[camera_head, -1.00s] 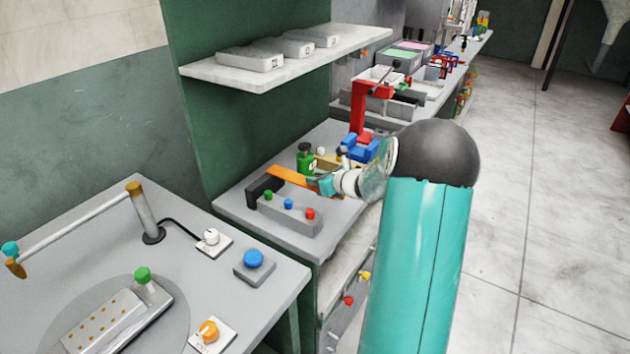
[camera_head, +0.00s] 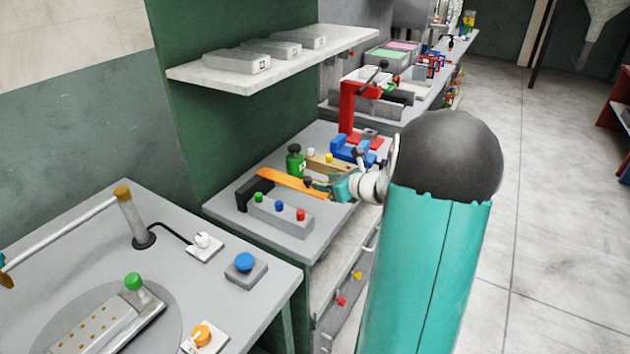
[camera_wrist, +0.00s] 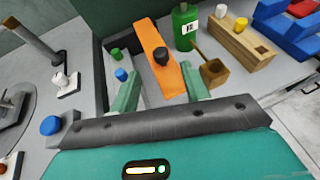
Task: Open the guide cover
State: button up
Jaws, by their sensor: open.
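The guide cover looks to be the flat orange bar (camera_head: 288,181) with a dark knob (camera_head: 308,182) near its right end. Its left end meets a black block (camera_head: 254,190) on the bench. In the wrist view the orange cover (camera_wrist: 153,42) runs away from me, lying flat, with the knob (camera_wrist: 161,57) standing up. My gripper (camera_wrist: 160,88) is open and empty. Its two green fingers lie on either side of the cover's near end, and the knob is a little beyond the fingertips. In the head view my gripper (camera_head: 330,187) is at the cover's right end.
A grey box (camera_head: 281,214) with green, blue and red buttons sits in front of the cover. A green bottle (camera_head: 295,162) and a wooden block (camera_head: 326,168) stand behind it. A red and blue press (camera_head: 347,120) stands farther back. A shelf (camera_head: 270,70) overhangs the bench.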

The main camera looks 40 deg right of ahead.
jog(key=v, duration=0.4)
jog(key=shift+s, duration=0.2)
dwell(0.3)
jog(key=s+a+r+n+g+y, duration=0.1)
jog(key=a+r+n+g+y, duration=0.15)
jog(key=a+n, duration=0.7)
jog(key=a+r+n+g+y, duration=0.25)
jog(key=a+n, duration=0.25)
jog(key=a, duration=0.9)
jog(key=s+a+r+n+g+h, duration=0.1)
jog(key=s+a+n+h, duration=0.2)
jog(key=s+a+n, duration=0.3)
jog(key=s+a+r+n+g+h, duration=0.1)
jog(key=s+a+r+n+h, duration=0.1)
jog(key=s+a+n, duration=0.5)
jog(key=s+n+h, duration=0.1)
jog(key=s+n, duration=0.2)
jog(key=n, duration=0.4)
jog(key=shift+n+g, duration=0.35)
jog(key=shift+g, duration=0.05)
jog(key=shift+d, duration=0.2)
